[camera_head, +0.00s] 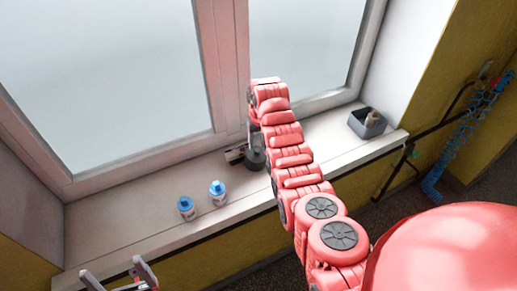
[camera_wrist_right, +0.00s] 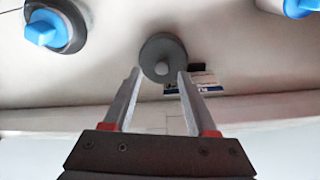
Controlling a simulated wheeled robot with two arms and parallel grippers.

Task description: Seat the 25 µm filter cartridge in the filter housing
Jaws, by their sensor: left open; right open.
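Two white cartridges with blue caps, a left one (camera_head: 187,208) and a right one (camera_head: 218,194), stand upright on the sill; their ratings are unreadable. In the right wrist view a blue cap shows at the upper right edge (camera_wrist_right: 300,7). Another blue-topped piece sits inside a dark ring (camera_wrist_right: 70,24), which may be the filter housing; my right arm seems to hide it in the head view. My right gripper (camera_wrist_right: 159,73) is open, its fingertips either side of a grey disc with a pale knob (camera_wrist_right: 160,48); contact is unclear. My left gripper (camera_head: 116,272) is open and empty, at the bottom left.
A grey bin (camera_head: 357,127) with a beige object inside stands at the sill's right end. A small card (camera_wrist_right: 205,82) lies by the disc. The window is close behind the sill (camera_head: 110,225), whose left part is clear. A blue coiled hose (camera_head: 455,140) hangs at right.

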